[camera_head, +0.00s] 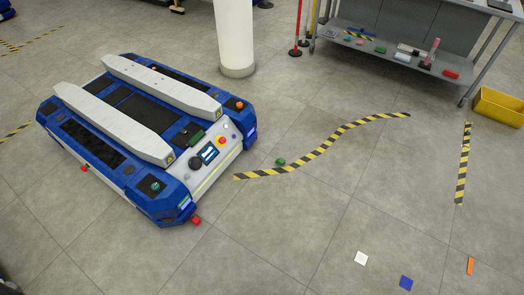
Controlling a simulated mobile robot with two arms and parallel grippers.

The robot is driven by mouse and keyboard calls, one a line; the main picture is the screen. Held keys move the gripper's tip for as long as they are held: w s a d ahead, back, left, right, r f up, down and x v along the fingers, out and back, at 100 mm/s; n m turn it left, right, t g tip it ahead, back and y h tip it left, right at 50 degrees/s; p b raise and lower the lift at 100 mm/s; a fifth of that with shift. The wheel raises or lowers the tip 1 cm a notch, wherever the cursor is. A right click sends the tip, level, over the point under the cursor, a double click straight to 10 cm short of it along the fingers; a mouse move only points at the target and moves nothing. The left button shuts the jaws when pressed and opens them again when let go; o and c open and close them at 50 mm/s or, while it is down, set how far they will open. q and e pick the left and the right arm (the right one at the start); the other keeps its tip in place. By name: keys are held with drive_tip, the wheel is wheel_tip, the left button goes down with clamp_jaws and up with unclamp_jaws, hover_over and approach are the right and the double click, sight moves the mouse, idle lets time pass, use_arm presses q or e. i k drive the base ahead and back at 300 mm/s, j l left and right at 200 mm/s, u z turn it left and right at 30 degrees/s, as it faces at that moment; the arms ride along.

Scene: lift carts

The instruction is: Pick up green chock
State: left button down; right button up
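A small green block (280,162), which looks like the green chock, lies on the grey floor beside the near end of a curved yellow-and-black tape strip (335,138). It is apart from the blue lift cart (165,205), to the right of the cart's control panel. Another small green item (380,49) lies on the lower shelf of the workbench. Neither of my grippers shows in the head view.
Red blocks lie on the floor at the cart's front corner (196,220) and side (84,169). A white column (236,40) stands behind the cart. A grey workbench (400,62) and yellow bin (497,106) stand at right. Flat white, blue and orange pieces lie front right.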

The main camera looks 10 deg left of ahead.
sight(281, 162)
drive_tip(key=i+l+u, duration=0.2)
drive_tip(key=i+l, duration=0.3)
drive_tip(key=i+l+u, duration=0.2)
drive_tip(key=i+l, duration=0.3)
drive_tip(key=i+l+u, duration=0.25)
drive_tip(key=i+l, duration=0.15)
drive_tip(key=l, duration=0.25)
